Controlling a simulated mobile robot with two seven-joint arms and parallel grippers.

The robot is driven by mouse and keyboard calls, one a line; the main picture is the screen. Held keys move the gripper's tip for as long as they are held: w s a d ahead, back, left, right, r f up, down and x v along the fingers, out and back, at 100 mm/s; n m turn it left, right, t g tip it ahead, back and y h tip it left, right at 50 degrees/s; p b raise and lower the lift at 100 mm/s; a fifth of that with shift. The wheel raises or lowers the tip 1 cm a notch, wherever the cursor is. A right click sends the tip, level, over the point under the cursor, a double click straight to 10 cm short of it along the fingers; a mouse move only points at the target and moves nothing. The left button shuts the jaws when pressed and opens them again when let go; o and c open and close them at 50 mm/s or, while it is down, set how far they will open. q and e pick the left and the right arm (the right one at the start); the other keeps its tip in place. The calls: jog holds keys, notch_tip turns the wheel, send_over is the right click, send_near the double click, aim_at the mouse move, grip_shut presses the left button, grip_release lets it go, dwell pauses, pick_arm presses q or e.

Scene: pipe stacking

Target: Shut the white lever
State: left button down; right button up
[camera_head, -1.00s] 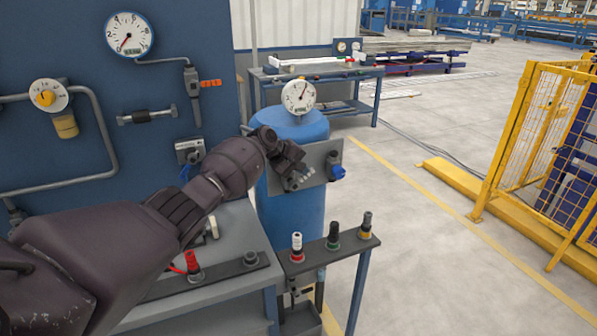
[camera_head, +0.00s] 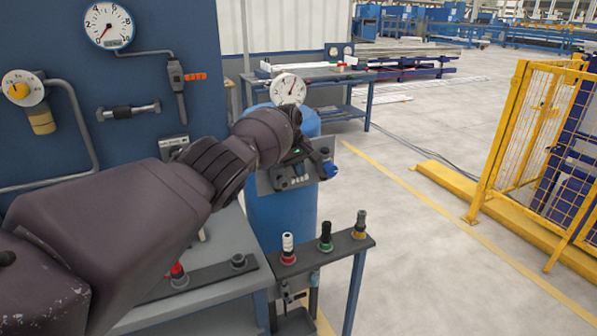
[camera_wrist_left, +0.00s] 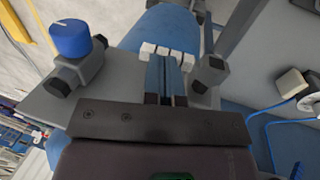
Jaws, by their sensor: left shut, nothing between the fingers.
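My left gripper (camera_head: 303,150) is over the grey panel (camera_head: 262,184) on the front of the blue tank (camera_head: 283,219). In the left wrist view its two fingers (camera_wrist_left: 166,60) are together with nothing between them. A row of several small white pieces (camera_wrist_left: 189,62) sits on the panel right at the fingertips; I cannot tell whether they touch. I cannot make out for sure which white part is the lever. A blue knob (camera_wrist_left: 70,38) is on the panel's left in the wrist view and shows in the head view (camera_head: 329,170). My right gripper is out of view.
A round gauge (camera_head: 288,90) tops the tank. My arm hides part of the grey bench (camera_head: 215,300). A blue wall panel with gauges is at left. A yellow fence (camera_head: 510,140) stands right.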

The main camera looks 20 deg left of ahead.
pick_arm(q)
jog(key=shift+w+d+f, duration=0.15)
jog(key=shift+f, duration=0.15)
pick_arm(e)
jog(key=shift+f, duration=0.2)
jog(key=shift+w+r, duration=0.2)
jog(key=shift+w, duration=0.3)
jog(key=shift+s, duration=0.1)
pick_arm(q)
jog(key=shift+r+p, duration=0.45)
jog(key=shift+r, duration=0.25)
notch_tip(320, 180, up, 5)
jog(key=p, duration=0.3)
jog(key=shift+w+f+p, duration=0.1)
jog(key=shift+f+p, duration=0.1)
jog(key=shift+p, duration=0.15)
jog(key=w+d+v, duration=0.1)
jog(key=v, duration=0.7)
jog(key=shift+r+p, duration=0.15)
jog(key=shift+p, duration=0.25)
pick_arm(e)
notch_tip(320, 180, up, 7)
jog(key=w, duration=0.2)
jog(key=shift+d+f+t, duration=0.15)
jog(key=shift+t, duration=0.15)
pick_arm(q)
jog(key=shift+w+d, duration=0.1)
jog(key=shift+w, duration=0.05)
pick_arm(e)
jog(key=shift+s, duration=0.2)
